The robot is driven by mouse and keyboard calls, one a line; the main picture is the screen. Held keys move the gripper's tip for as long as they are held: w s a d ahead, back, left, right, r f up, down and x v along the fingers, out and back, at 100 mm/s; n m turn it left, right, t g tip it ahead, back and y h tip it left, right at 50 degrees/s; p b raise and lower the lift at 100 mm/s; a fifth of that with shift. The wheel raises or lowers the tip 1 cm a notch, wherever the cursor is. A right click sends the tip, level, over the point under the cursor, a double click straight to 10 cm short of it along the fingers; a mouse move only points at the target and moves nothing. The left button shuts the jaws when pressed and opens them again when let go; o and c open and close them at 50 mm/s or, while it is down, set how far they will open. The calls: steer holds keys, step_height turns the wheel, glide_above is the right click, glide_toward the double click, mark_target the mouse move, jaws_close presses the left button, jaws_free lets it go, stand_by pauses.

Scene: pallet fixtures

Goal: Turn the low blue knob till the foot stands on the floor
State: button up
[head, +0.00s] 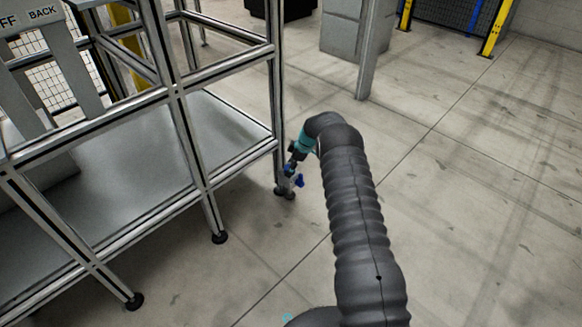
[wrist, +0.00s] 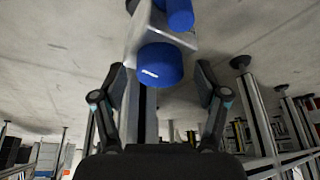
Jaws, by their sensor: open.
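The frame's corner leg (head: 277,120) comes down to a fitting near the floor, where a blue knob (head: 299,181) sticks out to the right. The wrist view looks upside down, with floor at the top. There a round blue knob (wrist: 160,64) sits on a grey metal bracket (wrist: 150,30), and a second blue knob (wrist: 180,14) is nearer the floor side. My gripper (wrist: 160,74) is open, one finger each side of the round knob, apart from it. In the head view my gripper (head: 291,163) is small beside the leg. I cannot tell whether the foot touches the floor.
The aluminium frame with its grey shelf (head: 110,180) fills the left, with black feet (head: 219,237) on the floor. A grey post (head: 367,50) and yellow posts stand behind. The floor (head: 480,180) to the right is clear.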

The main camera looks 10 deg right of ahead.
steer(key=c, duration=1.2)
steer(key=shift+o, duration=0.2)
steer(key=shift+m+b, duration=0.3)
steer(key=shift+b, duration=0.05)
steer(key=m+t+b, duration=0.1)
steer(key=m+b, duration=0.1)
steer(key=shift+f+m+h, duration=0.1)
steer(key=shift+m+h, duration=0.2)
steer(key=shift+m, duration=0.1)
steer(key=m+t+h+b, duration=0.1)
steer(key=m, duration=0.2)
steer(key=shift+s+a+m, duration=0.1)
steer(key=shift+a+m, duration=0.05)
steer(key=shift+m, duration=0.15)
steer(key=m+h, duration=0.1)
steer(key=m, duration=0.1)
steer(key=m+t+p, duration=0.1)
steer(key=m, duration=0.1)
steer(key=shift+a+r+m+h, duration=0.1)
steer(key=shift+r+m+h, duration=0.1)
steer(key=shift+m+h, duration=0.9)
steer(key=shift+m, duration=1.2)
